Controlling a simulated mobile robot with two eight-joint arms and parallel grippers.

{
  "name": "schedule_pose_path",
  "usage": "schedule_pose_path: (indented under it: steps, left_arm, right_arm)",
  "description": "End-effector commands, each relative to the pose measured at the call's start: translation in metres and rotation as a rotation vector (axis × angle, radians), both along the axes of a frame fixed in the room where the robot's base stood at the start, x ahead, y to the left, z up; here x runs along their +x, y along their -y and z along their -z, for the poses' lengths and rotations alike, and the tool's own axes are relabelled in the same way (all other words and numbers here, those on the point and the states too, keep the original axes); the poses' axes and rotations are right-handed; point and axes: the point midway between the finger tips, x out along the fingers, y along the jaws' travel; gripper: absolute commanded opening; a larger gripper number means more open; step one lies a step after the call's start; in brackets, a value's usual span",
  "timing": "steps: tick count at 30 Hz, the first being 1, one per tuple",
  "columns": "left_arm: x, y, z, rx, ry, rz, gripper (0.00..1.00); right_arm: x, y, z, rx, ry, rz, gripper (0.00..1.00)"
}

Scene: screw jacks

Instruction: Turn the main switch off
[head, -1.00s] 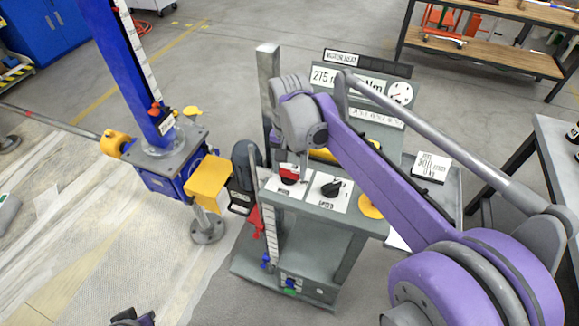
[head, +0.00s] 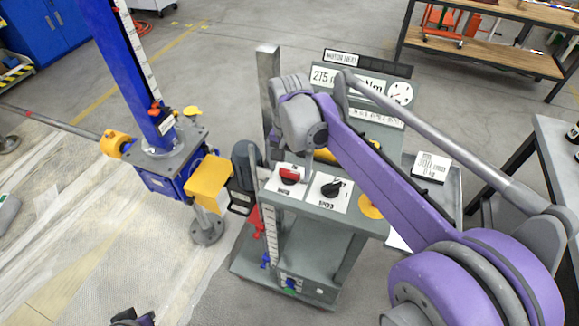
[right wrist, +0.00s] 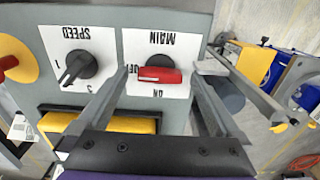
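The main switch is a red handle (right wrist: 160,75) on a white plate marked MAIN, upside down in the right wrist view. The handle lies across the plate, one end by the partly hidden OFF word; ON is below it. It also shows as the red handle (head: 290,174) on the grey console in the head view. My right gripper (right wrist: 162,70) is open, with its fingers apart on either side of the handle and nothing held. In the head view its fingers are largely hidden by the wrist. A dark piece of my left gripper (head: 133,318) shows at the bottom edge.
The black speed knob (head: 332,188) sits beside the switch, with a yellow disc (head: 370,206) further right. A torque display (head: 345,80) and dial stand behind. The blue screw jack (head: 150,140) with a yellow block (head: 208,180) is left of the console.

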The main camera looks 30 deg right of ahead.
Motion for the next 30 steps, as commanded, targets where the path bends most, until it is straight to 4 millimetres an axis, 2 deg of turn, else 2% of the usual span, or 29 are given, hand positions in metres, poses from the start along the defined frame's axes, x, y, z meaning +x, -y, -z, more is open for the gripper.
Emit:
schedule_pose_path:
  steps: [5, 8, 21, 25, 30]
  left_arm:
    - [0.000, 0.000, 0.000, 0.000, 0.000, 0.000, 0.00]
    - [0.000, 0.000, -0.001, 0.000, 0.001, 0.000, 0.00]
    - [0.003, 0.000, -0.009, 0.000, 0.006, 0.000, 0.00]
    - [0.004, 0.000, -0.010, 0.000, 0.007, 0.000, 0.00]
    - [0.004, 0.000, -0.010, 0.000, 0.007, 0.000, 0.00]
  right_arm:
    - [0.000, 0.000, -0.001, 0.000, 0.000, -0.001, 1.00]
    - [0.000, 0.000, -0.010, 0.000, 0.000, -0.001, 1.00]
    - [0.000, 0.000, -0.091, 0.000, 0.000, 0.000, 1.00]
    - [0.000, 0.000, -0.104, 0.000, 0.000, 0.000, 1.00]
    - [0.000, 0.000, -0.108, 0.000, 0.000, 0.000, 1.00]
